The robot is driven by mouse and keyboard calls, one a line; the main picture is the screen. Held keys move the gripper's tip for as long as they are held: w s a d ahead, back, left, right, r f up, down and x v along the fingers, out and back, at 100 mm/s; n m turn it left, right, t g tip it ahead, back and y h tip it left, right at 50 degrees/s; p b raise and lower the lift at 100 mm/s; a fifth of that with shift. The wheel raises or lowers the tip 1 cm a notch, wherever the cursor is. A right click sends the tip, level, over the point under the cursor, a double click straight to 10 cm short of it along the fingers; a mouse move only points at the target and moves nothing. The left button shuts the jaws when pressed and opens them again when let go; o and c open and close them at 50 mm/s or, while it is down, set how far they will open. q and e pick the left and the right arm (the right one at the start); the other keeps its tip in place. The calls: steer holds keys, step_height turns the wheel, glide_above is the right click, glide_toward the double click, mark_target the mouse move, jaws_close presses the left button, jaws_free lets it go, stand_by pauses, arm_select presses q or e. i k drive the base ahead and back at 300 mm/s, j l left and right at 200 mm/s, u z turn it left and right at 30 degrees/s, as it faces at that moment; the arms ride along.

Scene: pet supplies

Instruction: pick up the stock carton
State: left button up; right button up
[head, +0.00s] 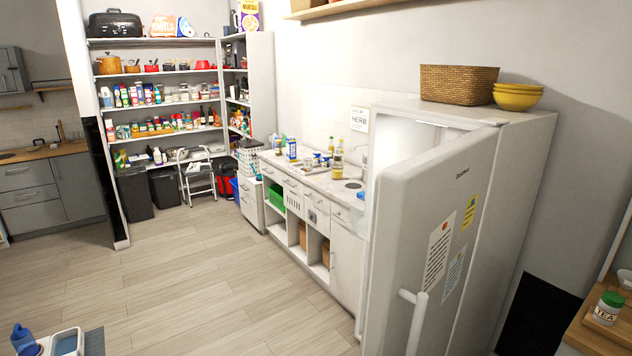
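I cannot make out a stock carton for certain in the head view. Small boxes and packs stand on the pantry shelves (165,75) at the back left, but they are too small to tell apart. Neither of my grippers is in view, so I cannot see what either one holds.
A white fridge (500,190) stands at the right with its door (415,215) open into the room. A white counter (320,183) runs behind it. A step stool (196,175) and dark bins (134,195) stand by the shelves. The wooden floor (200,275) is clear mid-room.

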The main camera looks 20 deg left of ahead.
mark_target(291, 144)
steer(key=j+u, duration=0.1)
steer(key=u, duration=1.9)
steer(key=i+z, duration=0.15)
steer(key=i, duration=0.5)
steer(key=i+j+z, duration=0.15)
steer(key=i, duration=0.5)
steer(key=i+j+z, duration=0.15)
steer(key=i, duration=0.45)
steer(key=i+l+z, duration=0.15)
steer(key=i, duration=0.5)
steer(key=i+z, duration=0.15)
steer(key=i, duration=0.5)
steer(key=i+j+z, duration=0.15)
steer(key=i, duration=0.5)
steer(key=i+j+z, duration=0.15)
steer(key=i, duration=0.5)
steer(key=i+j, duration=0.1)
steer(key=i, duration=0.65)
steer(key=i+j, duration=0.15)
steer(key=i, duration=0.6)
steer(key=i+j, duration=0.1)
steer(key=i, duration=0.65)
